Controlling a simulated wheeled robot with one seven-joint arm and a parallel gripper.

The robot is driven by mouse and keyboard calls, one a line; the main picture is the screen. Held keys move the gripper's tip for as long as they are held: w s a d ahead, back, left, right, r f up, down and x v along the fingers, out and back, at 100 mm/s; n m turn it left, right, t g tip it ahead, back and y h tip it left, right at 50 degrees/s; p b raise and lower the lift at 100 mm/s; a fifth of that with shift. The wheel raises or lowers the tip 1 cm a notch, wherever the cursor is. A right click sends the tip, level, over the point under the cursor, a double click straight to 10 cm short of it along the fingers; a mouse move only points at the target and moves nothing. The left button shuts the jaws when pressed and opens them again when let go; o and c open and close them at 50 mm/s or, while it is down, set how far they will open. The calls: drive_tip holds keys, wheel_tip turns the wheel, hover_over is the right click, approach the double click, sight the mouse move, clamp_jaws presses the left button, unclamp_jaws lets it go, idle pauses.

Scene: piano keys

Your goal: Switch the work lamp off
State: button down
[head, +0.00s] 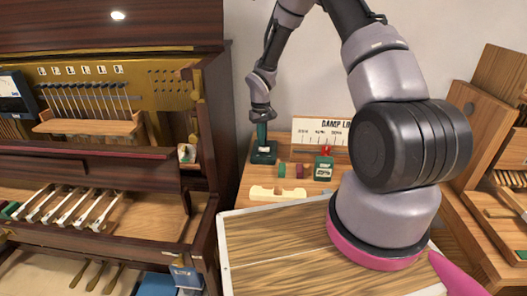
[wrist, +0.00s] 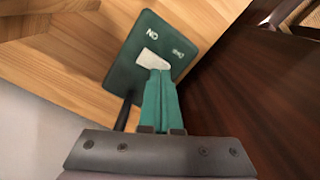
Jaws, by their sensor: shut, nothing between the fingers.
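The work lamp's switch box (head: 264,157) is a dark green box on the wooden bench, beside the piano case. In the wrist view the switch box (wrist: 126,72) shows the labels ON and OFF and a white rocker (wrist: 151,58). A black cable leaves its near side. My gripper (head: 262,138) points down over the box; in the wrist view my gripper (wrist: 160,74) is shut, its green fingertips at the rocker's near edge. I cannot tell whether they touch it. The fingertips hide part of the rocker. No lamp is clearly recognisable.
The dark piano case (head: 218,120) stands close to the left of the switch box. On the bench are a small green box (head: 324,168) with a red top, a cream notched piece (head: 277,193) and a lettered white board (head: 322,132). A wood-grained tray (head: 275,245) lies in front.

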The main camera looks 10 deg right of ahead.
sight(261, 149)
drive_tip(key=shift+r, duration=2.75)
